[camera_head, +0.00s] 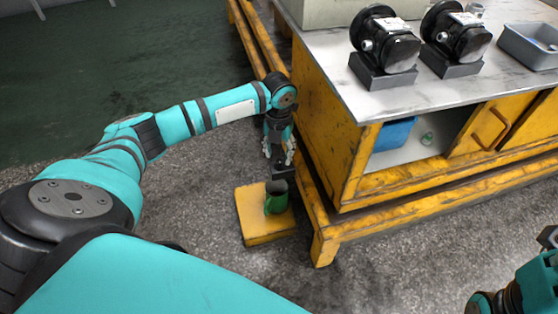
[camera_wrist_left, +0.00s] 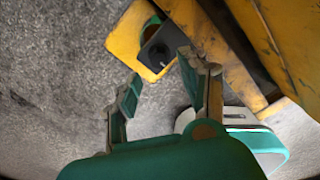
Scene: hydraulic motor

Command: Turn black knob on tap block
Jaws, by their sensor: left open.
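The tap block shows as a yellow base (camera_head: 252,220) with a green body (camera_head: 275,204) on the floor beside the workbench. A black knob (camera_head: 283,173) sits at its top, just below my left gripper (camera_head: 279,154). In the left wrist view, the black knob (camera_wrist_left: 156,55) lies beyond the fingertips of my open left gripper (camera_wrist_left: 160,82), in front of the yellow base (camera_wrist_left: 124,38). The fingers look apart from the knob, with nothing between them. Part of my right arm shows at the lower right edge of the head view; its fingers cannot be made out.
A yellow workbench (camera_head: 335,130) with a grey top stands close to the right of the tap block. Two black motors (camera_head: 386,45) (camera_head: 458,38) and a grey tray (camera_head: 530,45) are on it. A blue bin (camera_head: 393,133) is on its shelf. Floor left of the block is clear.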

